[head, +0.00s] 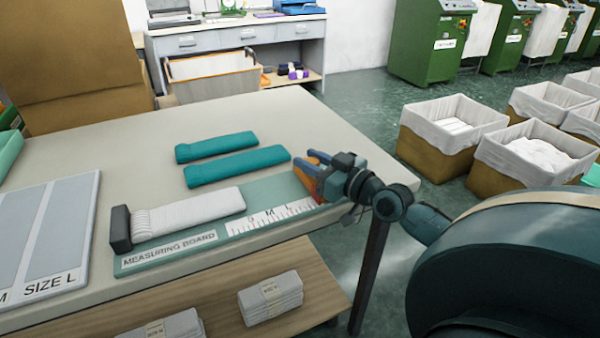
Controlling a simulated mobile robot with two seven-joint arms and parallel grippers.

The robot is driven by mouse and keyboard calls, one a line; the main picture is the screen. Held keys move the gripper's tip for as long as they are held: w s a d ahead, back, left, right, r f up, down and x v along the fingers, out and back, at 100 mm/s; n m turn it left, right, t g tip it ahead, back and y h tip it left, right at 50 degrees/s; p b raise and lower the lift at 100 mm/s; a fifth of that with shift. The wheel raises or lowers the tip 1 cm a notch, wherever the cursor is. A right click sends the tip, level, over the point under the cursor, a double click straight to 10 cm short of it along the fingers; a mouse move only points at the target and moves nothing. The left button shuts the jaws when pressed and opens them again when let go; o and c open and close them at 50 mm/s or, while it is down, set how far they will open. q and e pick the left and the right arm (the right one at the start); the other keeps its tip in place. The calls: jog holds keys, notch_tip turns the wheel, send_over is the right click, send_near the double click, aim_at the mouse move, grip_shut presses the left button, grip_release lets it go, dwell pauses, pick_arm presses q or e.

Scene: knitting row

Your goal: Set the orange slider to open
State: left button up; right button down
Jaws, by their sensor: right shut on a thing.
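The orange slider (307,184) is at the right end of the green measuring board (130,263), past the S M L scale. My right gripper (313,168) is shut on the orange slider and hides part of it. A white folded knit piece (190,213) lies on the board against a dark block (120,229) at its left end. There is a gap between the knit piece and the slider. I cannot read any "open" mark near the slider. My left gripper is not in view.
Two teal folded pieces (216,147) (237,166) lie behind the board. A grey size board (45,235) lies at the left. Bundled white pieces (270,298) rest on the shelf below. Lined bins (450,130) stand on the floor at the right.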

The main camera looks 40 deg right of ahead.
jog(key=shift+s+d+f, duration=0.1)
jog(key=shift+d+f, duration=0.05)
jog(key=shift+d, duration=0.15)
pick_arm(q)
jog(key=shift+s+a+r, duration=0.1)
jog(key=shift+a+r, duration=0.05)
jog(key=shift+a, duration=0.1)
pick_arm(e)
jog(key=c, duration=1.1)
grip_release()
jog(key=shift+d, duration=0.1)
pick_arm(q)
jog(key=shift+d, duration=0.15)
